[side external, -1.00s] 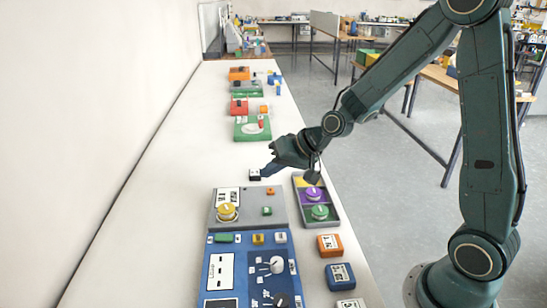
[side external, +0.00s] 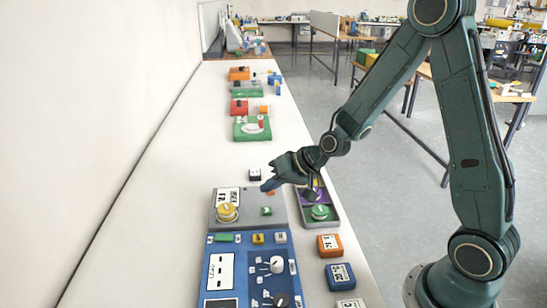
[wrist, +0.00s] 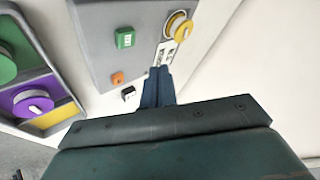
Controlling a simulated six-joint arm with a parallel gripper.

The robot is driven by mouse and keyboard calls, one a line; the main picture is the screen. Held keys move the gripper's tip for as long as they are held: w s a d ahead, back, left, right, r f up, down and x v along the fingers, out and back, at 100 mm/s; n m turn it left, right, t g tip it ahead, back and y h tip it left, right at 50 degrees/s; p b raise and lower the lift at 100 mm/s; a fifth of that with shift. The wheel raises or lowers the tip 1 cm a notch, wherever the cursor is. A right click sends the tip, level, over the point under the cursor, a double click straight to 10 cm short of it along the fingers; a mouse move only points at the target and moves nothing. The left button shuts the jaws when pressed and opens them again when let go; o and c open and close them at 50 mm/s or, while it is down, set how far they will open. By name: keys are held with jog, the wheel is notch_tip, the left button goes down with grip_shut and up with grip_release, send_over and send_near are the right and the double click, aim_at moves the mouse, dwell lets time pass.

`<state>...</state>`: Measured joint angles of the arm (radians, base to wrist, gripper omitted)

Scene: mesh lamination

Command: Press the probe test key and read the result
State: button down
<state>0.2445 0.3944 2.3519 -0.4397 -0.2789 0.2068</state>
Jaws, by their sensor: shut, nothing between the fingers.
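My gripper (side external: 267,187) is shut and empty, its blue fingertips over or just above the far right part of the grey panel (side external: 247,217). In the wrist view its fingers (wrist: 158,75) point toward the panel. The panel carries a yellow knob (side external: 227,212), a white label (side external: 228,196), a small green key (side external: 267,211) and a small orange key (wrist: 117,78). A small dark block with a white top (side external: 255,174) sits on the table just beyond the panel. I cannot tell which key is the probe test key. No result is readable. Fingertip contact is unclear.
A grey tray (side external: 333,221) with purple and green knobs stands close to the right, partly under my gripper. A blue control panel (side external: 226,241) lies nearer the camera. Labelled orange (side external: 330,244) and blue (side external: 340,275) blocks line the right edge. The table's left side is clear.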

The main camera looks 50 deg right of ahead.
aim_at(271, 211)
jog(key=shift+f, duration=2.1)
jog(key=shift+f, duration=0.9)
dwell(1.8)
jog(key=shift+r, duration=0.85)
jog(key=shift+r, duration=0.1)
jog(key=shift+r, duration=2.45)
